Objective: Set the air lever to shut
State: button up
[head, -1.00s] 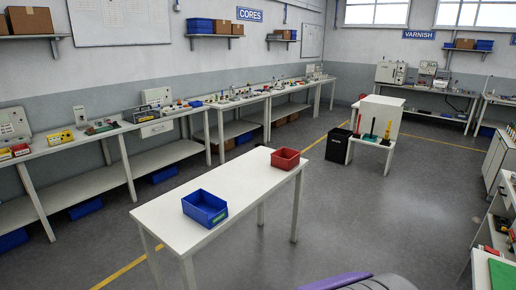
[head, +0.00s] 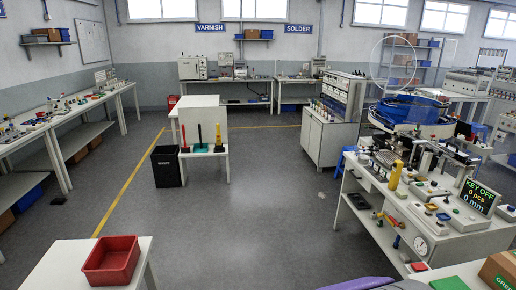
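I cannot pick out the air lever for certain. A machine bench (head: 470,240) on the right carries many small controls. A screen (head: 478,197) there reads "KEY OFF", "0 pcs" and "0 mm". A blue bowl (head: 408,110) sits at the back of this bench. My gripper is not in view.
A white table with a red bin (head: 111,262) is at the lower left. A black waste bin (head: 166,166) and a white stand with upright tools (head: 201,148) are mid-left. Grey floor (head: 255,230) is clear between the table and the machine bench.

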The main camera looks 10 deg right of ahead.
aim_at(398, 225)
jog(key=i+l+z, duration=0.1)
jog(key=i+z, duration=0.15)
jog(key=z, duration=0.15)
jog(key=i+z, duration=0.25)
jog(key=z, duration=0.15)
jog(key=i+z, duration=0.25)
jog(key=z, duration=0.2)
jog(key=i+j+z, duration=0.2)
jog(key=z, duration=0.2)
jog(key=i+j, duration=0.45)
jog(key=i+j+u, duration=0.1)
jog(key=i+j, duration=0.35)
jog(key=i, duration=0.2)
jog(key=i+j, duration=0.4)
jog(key=i, duration=0.15)
jog(key=j+u, duration=0.05)
